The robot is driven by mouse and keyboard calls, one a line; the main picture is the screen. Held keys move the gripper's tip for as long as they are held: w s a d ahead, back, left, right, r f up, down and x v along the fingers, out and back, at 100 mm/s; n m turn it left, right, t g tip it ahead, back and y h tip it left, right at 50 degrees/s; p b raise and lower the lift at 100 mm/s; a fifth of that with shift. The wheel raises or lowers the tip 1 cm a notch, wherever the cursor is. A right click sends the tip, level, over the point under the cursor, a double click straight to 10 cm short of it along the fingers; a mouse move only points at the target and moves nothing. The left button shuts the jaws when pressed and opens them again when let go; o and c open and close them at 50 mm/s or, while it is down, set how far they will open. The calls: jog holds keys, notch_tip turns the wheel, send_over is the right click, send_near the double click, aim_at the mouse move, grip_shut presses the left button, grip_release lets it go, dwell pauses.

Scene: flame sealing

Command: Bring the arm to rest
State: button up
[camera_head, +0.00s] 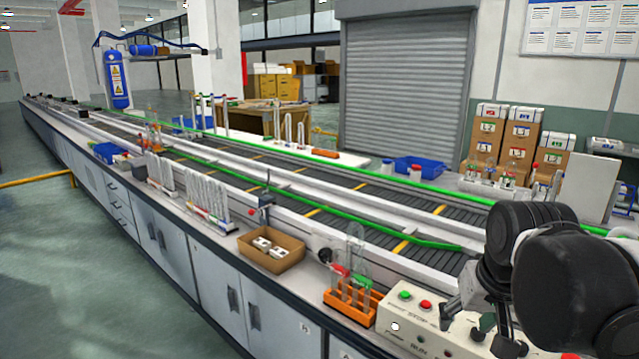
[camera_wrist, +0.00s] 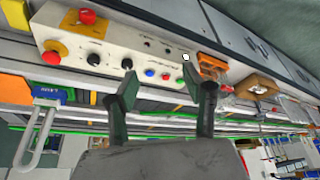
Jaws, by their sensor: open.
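My gripper (camera_head: 466,322) is at the lower right of the head view, in front of the cream control box (camera_head: 395,318). In the wrist view my gripper (camera_wrist: 160,92) has its two dark fingers spread apart, with nothing held between them. The control box (camera_wrist: 108,45) lies beyond the fingertips there, with a red button, a yellow-based red knob, black knobs and small coloured buttons. From these views I cannot tell whether a fingertip touches the box. My dark arm covers the lower right of the head view and hides part of the bench.
An orange rack (camera_head: 350,303) with tubes stands left of the control box. A cardboard tray (camera_head: 270,249) and a row of glass tubes (camera_head: 205,198) stand farther left. Green-railed conveyors (camera_head: 330,205) run behind. Boxes (camera_head: 519,142) stand at the back right.

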jog(key=s+a+f+n+t, duration=0.1)
jog(key=s+a+f+t, duration=0.1)
jog(key=s+a, duration=0.2)
jog(key=shift+s+a+f+t, duration=0.3)
jog(key=shift+s+f+t, duration=0.1)
jog(key=shift+s, duration=1.3)
